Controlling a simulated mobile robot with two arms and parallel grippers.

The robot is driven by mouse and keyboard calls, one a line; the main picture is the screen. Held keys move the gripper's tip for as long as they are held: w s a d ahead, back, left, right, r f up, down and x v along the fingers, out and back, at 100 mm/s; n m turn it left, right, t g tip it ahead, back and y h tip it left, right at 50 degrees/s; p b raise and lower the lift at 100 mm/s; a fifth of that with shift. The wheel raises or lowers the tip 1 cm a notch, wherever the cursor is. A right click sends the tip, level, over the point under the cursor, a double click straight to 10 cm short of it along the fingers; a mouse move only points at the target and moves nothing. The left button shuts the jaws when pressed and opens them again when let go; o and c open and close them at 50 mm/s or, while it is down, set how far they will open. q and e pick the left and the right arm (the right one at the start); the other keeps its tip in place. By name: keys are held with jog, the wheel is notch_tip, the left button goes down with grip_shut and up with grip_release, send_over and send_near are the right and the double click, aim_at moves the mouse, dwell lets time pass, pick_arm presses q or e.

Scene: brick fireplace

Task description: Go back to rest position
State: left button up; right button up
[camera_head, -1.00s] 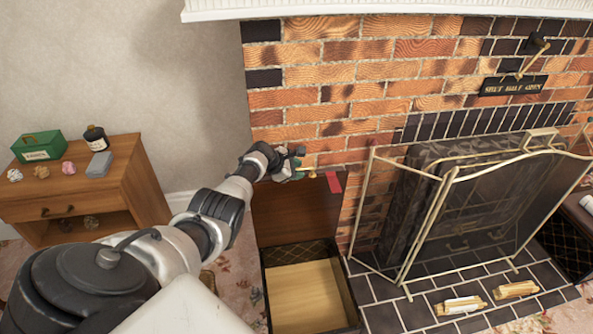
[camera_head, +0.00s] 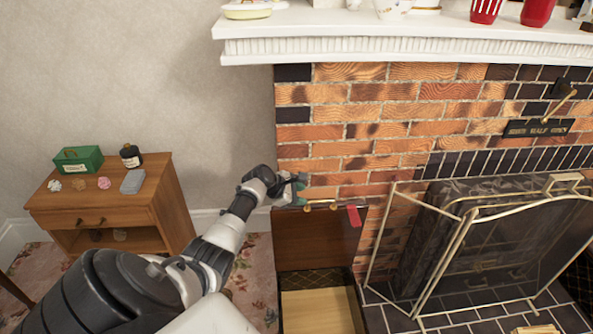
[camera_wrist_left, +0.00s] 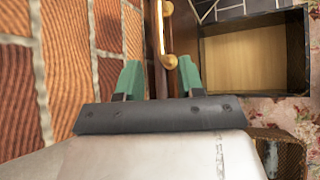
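My left arm reaches in from the left. My left gripper (camera_head: 302,193) is at the upper left edge of the raised wooden lid (camera_head: 315,240), close to the brick wall. In the left wrist view its two green fingers (camera_wrist_left: 160,72) stand apart, with the lid's edge and a gold knob (camera_wrist_left: 169,61) in the gap's line of sight. I cannot tell if the fingers touch the lid. The lid stands upright behind an open box (camera_head: 315,310) with a light wooden bottom. My right gripper is not in view.
A brass-framed fire screen (camera_head: 465,225) stands right of the box. A brown side table (camera_head: 125,208) at left carries a green box (camera_head: 78,160), a dark bottle (camera_head: 130,156) and small items. A white mantel (camera_head: 400,38) runs above. A red tab (camera_head: 354,216) hangs on the lid.

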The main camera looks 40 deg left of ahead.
pick_arm(q)
jog(key=shift+s+a+r, duration=0.15)
jog(key=shift+s+r, duration=0.25)
jog(key=shift+s, duration=0.05)
dwell(0.3)
jog(key=s+d+f+m+g+y, duration=0.1)
jog(key=s+d+f+m+g, duration=0.2)
jog(key=s+f, duration=0.45)
jog(key=s+d+f+m+g+y+p, duration=0.1)
jog(key=s+d+f+m, duration=0.35)
jog(key=f, duration=0.55)
jog(key=s+d+f+m+g+y, duration=0.1)
jog(key=s+d+f+m+g, duration=0.2)
jog(key=s+f, duration=0.5)
jog(key=s+d+f+m, duration=0.4)
jog(key=s+d+m, duration=0.2)
jog(key=s, duration=0.4)
jog(key=s+d+f+m+g, duration=0.1)
jog(key=s+d+f+m, duration=0.3)
jog(key=s, duration=0.6)
jog(key=s+d+f+m, duration=0.4)
jog(key=s+d+m, duration=0.3)
jog(key=s+m, duration=0.1)
jog(key=shift+s+d+f+g+p, duration=0.15)
jog(key=shift+s+d+g+p, duration=0.2)
jog(key=shift+s, duration=0.55)
